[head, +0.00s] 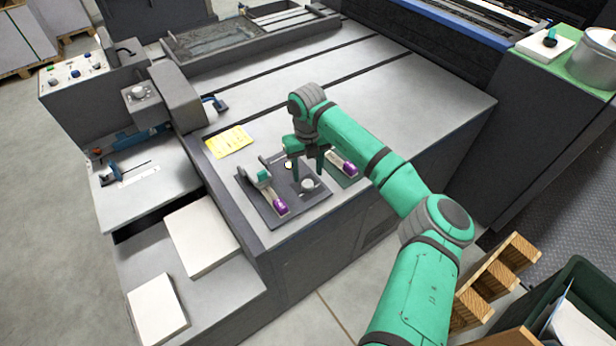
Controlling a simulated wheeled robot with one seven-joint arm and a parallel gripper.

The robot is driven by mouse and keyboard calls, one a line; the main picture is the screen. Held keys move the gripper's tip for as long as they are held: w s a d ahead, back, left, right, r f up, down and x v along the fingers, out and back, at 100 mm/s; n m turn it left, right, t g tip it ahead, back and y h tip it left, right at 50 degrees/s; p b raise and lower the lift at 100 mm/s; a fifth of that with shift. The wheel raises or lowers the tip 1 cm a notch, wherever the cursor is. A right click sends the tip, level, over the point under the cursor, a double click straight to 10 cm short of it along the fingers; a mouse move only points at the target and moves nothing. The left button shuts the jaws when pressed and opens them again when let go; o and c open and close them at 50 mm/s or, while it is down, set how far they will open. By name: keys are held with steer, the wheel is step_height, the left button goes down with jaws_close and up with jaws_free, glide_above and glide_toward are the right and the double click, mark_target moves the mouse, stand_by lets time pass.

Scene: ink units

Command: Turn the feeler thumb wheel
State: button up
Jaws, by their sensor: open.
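My gripper (307,170) points down over a dark mat (262,208) on the grey machine top, its two green fingers apart and empty. A small round grey knob (308,184) is on the mat, just below the fingers in the picture; it may be the feeler thumb wheel, but it is too small to be sure. I cannot tell the height of the fingertips above it. A tool with green and purple parts (265,188) lies on the left of the mat. Small parts behind the fingers are partly hidden.
A second purple-ended tool (343,164) lies right of the gripper, on a green patch. White paper stacks (200,237) sit on the lower ledge. The machine top (400,95) behind is mostly clear. Wooden pallet pieces (497,283) stand at lower right.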

mark_target(307, 183)
step_height(307, 183, up, 7)
steer(key=shift+s+f, duration=0.2)
steer(key=shift+w+d, duration=0.1)
stand_by(0.5)
stand_by(0.7)
